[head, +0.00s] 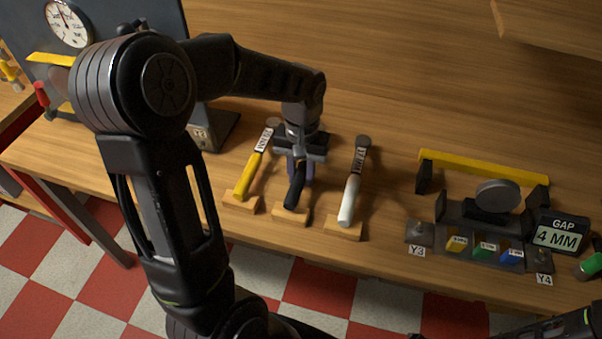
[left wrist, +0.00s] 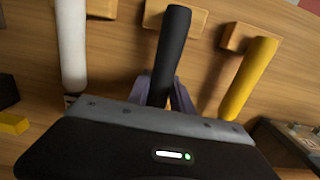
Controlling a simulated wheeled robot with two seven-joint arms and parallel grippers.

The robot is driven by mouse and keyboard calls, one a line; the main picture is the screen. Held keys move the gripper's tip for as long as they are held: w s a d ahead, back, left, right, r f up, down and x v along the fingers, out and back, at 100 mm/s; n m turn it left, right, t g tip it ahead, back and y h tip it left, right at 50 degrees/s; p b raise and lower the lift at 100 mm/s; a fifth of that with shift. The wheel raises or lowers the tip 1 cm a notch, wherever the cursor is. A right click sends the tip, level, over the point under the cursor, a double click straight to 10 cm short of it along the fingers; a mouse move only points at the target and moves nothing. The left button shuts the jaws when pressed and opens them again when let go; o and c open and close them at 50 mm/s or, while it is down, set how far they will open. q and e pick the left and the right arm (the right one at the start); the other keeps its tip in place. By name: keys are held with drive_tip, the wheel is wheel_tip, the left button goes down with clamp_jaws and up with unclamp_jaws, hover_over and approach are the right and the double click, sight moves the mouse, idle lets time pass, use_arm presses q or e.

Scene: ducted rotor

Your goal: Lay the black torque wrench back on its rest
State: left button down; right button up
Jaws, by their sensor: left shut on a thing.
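The black torque wrench (head: 293,193) is in the jaws of my left gripper (head: 300,174), with its black handle pointing to the table's front edge. The handle end overlaps its wooden rest (head: 290,217); I cannot tell whether it touches. In the left wrist view the black handle (left wrist: 173,45) stands out between the fingers (left wrist: 162,92), with the wooden rest (left wrist: 152,14) behind its end and a little left. The wrench's head is hidden by my gripper.
A yellow-handled wrench (head: 245,182) lies on a rest at left and a white-handled one (head: 349,200) on a rest at right, both close to my gripper. A fixture with a yellow bar (head: 480,165) and a gap display (head: 559,236) stand further right.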

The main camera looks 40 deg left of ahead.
use_arm(q)
drive_tip(key=shift+f, duration=0.2)
drive_tip(key=shift+f, duration=0.2)
drive_tip(key=c, duration=1.1)
unclamp_jaws()
drive_tip(key=shift+o, duration=0.2)
wheel_tip(320, 180, up, 8)
drive_tip(key=shift+w+f+b, duration=0.1)
drive_tip(key=shift+w+b, duration=0.05)
drive_tip(key=shift+b, duration=0.2)
